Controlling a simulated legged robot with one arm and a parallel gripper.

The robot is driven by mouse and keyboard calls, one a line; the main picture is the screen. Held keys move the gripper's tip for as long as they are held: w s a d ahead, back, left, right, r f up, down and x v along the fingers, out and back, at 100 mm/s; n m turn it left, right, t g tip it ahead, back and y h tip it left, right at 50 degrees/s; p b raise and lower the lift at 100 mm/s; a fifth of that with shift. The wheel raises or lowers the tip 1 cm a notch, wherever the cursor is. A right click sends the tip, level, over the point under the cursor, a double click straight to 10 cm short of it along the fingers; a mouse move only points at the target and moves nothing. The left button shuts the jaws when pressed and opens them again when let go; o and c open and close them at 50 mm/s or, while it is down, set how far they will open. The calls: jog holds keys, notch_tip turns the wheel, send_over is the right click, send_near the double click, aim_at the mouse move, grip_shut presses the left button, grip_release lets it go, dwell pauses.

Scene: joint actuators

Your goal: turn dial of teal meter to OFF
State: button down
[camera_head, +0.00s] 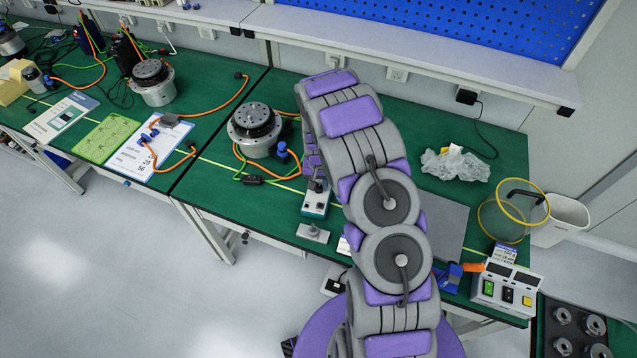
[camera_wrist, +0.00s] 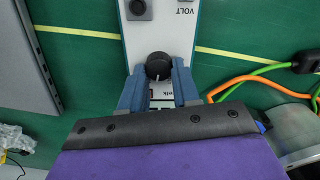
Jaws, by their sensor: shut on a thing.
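The teal meter (camera_head: 315,207) stands on the green bench beside my arm, a white-faced box with teal sides. In the wrist view the meter's white face (camera_wrist: 180,35) fills the top middle, with "VOLT" upside down at its upper right. Its black round dial (camera_wrist: 158,66) sits between my blue-grey fingers. A small light mark shows on the dial's lower side. My gripper (camera_wrist: 160,88) is shut on the dial, with one finger on each side. The OFF label cannot be made out. In the head view my arm hides most of the gripper.
A round actuator (camera_head: 255,130) with orange and green cables stands behind and left of the meter. A small grey metal part (camera_head: 313,233) lies in front of it. A grey plate (camera_head: 443,225) and crumpled plastic bag (camera_head: 455,165) lie to the right. A labelled switch box (camera_head: 507,290) stands at the right corner.

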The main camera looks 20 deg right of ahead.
aim_at(319, 186)
dwell(0.4)
jog(key=c, duration=0.8)
grip_release()
notch_tip(319, 186, up, 17)
jog(key=p, duration=0.2)
jog(key=shift+r+p, duration=0.15)
jog(key=shift+p, duration=0.15)
